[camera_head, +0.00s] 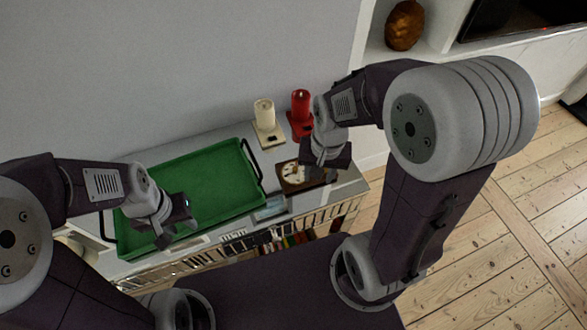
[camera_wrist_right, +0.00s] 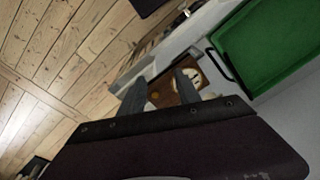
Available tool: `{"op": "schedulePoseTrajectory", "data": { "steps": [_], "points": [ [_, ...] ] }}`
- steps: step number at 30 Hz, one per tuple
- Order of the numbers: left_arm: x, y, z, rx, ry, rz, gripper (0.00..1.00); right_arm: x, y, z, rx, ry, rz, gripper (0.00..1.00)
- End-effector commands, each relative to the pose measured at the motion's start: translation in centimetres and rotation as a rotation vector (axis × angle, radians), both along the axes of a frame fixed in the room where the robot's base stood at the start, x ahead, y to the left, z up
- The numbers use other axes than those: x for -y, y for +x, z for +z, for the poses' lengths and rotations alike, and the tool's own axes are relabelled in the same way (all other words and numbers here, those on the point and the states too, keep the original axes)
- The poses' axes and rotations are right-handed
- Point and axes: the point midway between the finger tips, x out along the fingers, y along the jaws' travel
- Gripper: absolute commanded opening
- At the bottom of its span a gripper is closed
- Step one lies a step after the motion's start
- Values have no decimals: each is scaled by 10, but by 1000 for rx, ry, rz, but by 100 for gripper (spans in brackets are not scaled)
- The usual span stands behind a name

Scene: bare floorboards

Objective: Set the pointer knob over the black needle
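A brown box with a pale round dial (camera_head: 293,172) stands at the right end of the grey cabinet top. The dial also shows in the right wrist view (camera_wrist_right: 192,75), partly covered by a finger. A small round tan part (camera_wrist_right: 154,96) sits on the brown face beside it; I cannot tell whether it is the pointer knob. The black needle is too small to make out. My right gripper (camera_wrist_right: 161,78) is open and empty, with its two fingers apart over the box. My left gripper (camera_head: 178,233) looks open and empty above the green tray's front edge.
The green tray (camera_head: 205,185) with black handles takes up the middle of the cabinet top. Books (camera_head: 280,243) fill the shelf below. Floorboards lie open at right.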

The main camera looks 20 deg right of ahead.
Motion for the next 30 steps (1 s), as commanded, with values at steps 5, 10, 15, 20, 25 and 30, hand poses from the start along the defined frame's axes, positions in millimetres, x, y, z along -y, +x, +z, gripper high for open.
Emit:
{"op": "schedulePoseTrajectory", "data": {
  "steps": [5, 10, 15, 20, 25, 30],
  "points": [
    [0, 0, -13, 0, 0, 0, 36, -9, 79, 2, -27, 12, -273, 39],
    [0, 0, -24, 0, 0, 0, 36, -20, 127, -27, -48, 4, -303, 39],
    [0, 0, -25, 0, 0, 0, 36, -24, 123, -44, -85, -5, -292, 39],
    [0, 0, -25, 0, 0, 0, 36, -24, 122, -55, -85, -5, -292, 39],
    [0, 0, -27, 0, 0, 0, 36, -23, 122, -92, -88, -5, -291, 39],
    [0, 0, -28, 0, 0, 0, 36, -23, 122, -121, -85, -5, -291, 39]
  ]
}}
